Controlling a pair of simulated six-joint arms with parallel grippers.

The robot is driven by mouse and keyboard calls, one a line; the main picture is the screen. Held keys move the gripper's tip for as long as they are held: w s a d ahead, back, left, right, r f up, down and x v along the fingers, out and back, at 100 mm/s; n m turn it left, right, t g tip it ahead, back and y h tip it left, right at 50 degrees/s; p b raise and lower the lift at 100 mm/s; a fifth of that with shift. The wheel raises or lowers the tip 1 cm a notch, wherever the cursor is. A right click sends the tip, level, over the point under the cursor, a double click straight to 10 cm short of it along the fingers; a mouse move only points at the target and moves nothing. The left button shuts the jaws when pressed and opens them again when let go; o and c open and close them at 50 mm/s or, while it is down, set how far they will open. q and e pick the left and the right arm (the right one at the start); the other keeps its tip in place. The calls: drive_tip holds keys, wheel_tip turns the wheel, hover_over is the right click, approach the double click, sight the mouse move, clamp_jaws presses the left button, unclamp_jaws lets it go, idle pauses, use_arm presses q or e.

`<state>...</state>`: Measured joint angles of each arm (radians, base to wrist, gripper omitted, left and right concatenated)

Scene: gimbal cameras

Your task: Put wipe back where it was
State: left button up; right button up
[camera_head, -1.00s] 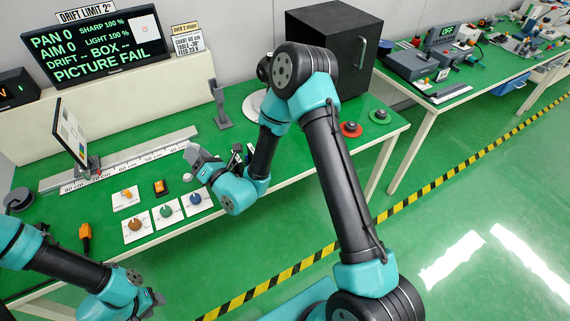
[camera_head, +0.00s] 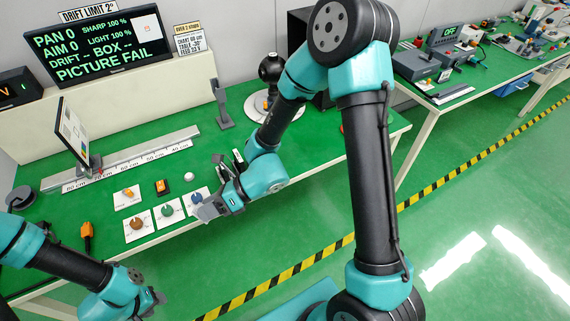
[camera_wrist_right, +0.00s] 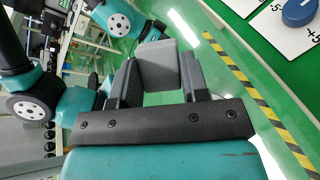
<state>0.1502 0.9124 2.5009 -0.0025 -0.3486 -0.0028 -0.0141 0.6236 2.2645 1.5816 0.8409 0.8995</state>
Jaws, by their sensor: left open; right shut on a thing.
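The wipe looks like a light grey block (camera_wrist_right: 158,66) in the right wrist view. My right gripper (camera_wrist_right: 155,85) is shut on it, with a dark finger on either side. In the head view the wipe (camera_head: 207,210) is at the tip of my right gripper (camera_head: 218,200), by the front edge of the table, near the blue knob card (camera_head: 200,195). The wrist view shows green floor beyond the wipe. My left gripper (camera_head: 153,300) is open and empty at the bottom left, in front of the table.
Knob cards with an orange knob (camera_head: 136,223) and a green knob (camera_head: 168,211) lie along the front edge. Behind them are a ruler rail (camera_head: 130,163), a tilted chart panel (camera_head: 72,132) and a grey post (camera_head: 222,108). A round-based device (camera_head: 269,70) stands at the back.

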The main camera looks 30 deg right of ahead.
drive_tip(key=s+d+f+n+g+h, duration=0.2)
drive_tip(key=s+d+f+n+h, duration=0.1)
drive_tip(key=d, duration=0.2)
drive_tip(key=s+d+f+n+g+h, duration=0.1)
drive_tip(key=s+d+f+n+h, duration=0.2)
drive_tip(key=d, duration=0.3)
drive_tip(key=w+d+n+h, duration=0.1)
drive_tip(key=w+d, duration=0.2)
drive_tip(key=d, duration=0.3)
drive_tip(key=w+d+f+n+h, duration=0.1)
drive_tip(key=w+d+n+h, duration=0.1)
drive_tip(key=w+d, duration=0.2)
drive_tip(key=shift+d+f+t, duration=0.2)
drive_tip(key=shift+d+t, duration=0.2)
drive_tip(key=shift+d, duration=0.65)
drive_tip(key=shift+w, duration=0.1)
drive_tip(key=w+d, duration=0.2)
drive_tip(key=w, duration=0.2)
drive_tip(key=w+d+f, duration=0.1)
drive_tip(key=w+d, duration=0.2)
drive_tip(key=w, duration=0.1)
drive_tip(key=w+d, duration=0.3)
drive_tip(key=w, duration=0.1)
drive_tip(key=shift+w+f, duration=0.2)
drive_tip(key=shift+w, duration=0.2)
